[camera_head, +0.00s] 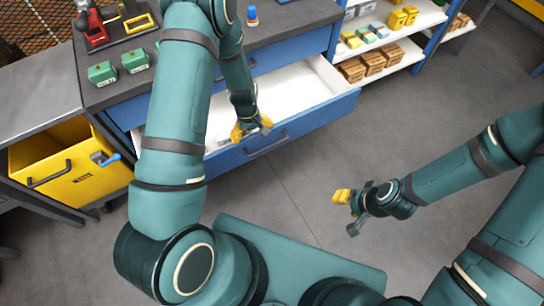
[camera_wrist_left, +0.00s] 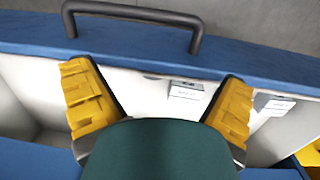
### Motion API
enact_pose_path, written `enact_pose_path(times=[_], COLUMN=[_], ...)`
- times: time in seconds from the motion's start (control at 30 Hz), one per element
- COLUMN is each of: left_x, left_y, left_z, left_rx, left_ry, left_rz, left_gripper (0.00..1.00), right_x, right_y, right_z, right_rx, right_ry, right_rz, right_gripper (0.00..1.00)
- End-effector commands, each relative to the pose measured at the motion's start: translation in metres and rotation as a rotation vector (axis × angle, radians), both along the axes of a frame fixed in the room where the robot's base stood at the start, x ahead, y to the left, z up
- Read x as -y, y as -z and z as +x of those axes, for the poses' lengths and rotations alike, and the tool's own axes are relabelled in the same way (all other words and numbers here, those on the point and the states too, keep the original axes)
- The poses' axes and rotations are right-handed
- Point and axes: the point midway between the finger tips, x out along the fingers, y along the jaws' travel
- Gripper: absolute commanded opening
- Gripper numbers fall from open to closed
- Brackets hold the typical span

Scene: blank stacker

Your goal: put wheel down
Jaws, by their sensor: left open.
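I cannot make out a wheel in either view. My left gripper (camera_head: 252,128) is open over the front part of the pulled-out blue drawer (camera_head: 300,138). In the left wrist view its yellow-padded fingers stand wide apart, with nothing visible held between them (camera_wrist_left: 155,78). Beyond them lie the drawer's white inside, its blue front edge (camera_wrist_left: 135,50) and a dark handle (camera_wrist_left: 133,14). My right gripper (camera_head: 348,212) is over the floor at the right, its fingers apart and empty.
Small white labels (camera_wrist_left: 186,90) show inside the drawer. Green boxes (camera_head: 102,74) and a red device (camera_head: 93,24) stand on the grey worktop. A yellow bin (camera_head: 75,178) is at the left. Shelves with brown boxes (camera_head: 374,64) stand behind. The floor at the right is clear.

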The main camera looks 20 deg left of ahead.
Motion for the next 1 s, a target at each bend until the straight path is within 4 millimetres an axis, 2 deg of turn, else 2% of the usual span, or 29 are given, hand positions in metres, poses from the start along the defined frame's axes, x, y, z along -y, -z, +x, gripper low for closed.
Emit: enact_pose_path(times=[0.03, 0.2, 0.3, 0.4, 0.53, 1.0], left_x=[0.022, 0.094, 0.123, 0.141, 0.149, 0.149], left_y=[0.006, 0.001, -0.011, -0.021, -0.026, -0.026], left_z=[-0.025, -0.09, -0.118, -0.135, -0.142, -0.141], left_rx=[0.007, 0.114, 0.182, 0.23, 0.259, 0.257], left_ry=[0.087, 0.411, 0.552, 0.638, 0.681, 0.68], left_rz=[-0.033, -0.133, -0.176, -0.204, -0.215, -0.214], left_gripper=[0.98, 0.98, 0.98, 0.98, 0.98, 0.98], right_x=[0.0, 0.0, 0.0, 0.0, 0.0, 0.0], right_y=[0.0, 0.0, 0.0, 0.0, 0.0, 0.0], right_z=[0.0, 0.0, 0.0, 0.0, 0.0, 0.0], right_rx=[0.0, 0.0, 0.0, 0.0, 0.0, 0.0], right_ry=[0.0, 0.0, 0.0, 0.0, 0.0, 0.0], right_rz=[0.0, 0.0, 0.0, 0.0, 0.0, 0.0], right_gripper=[0.47, 0.47, 0.47, 0.47, 0.47, 0.47])
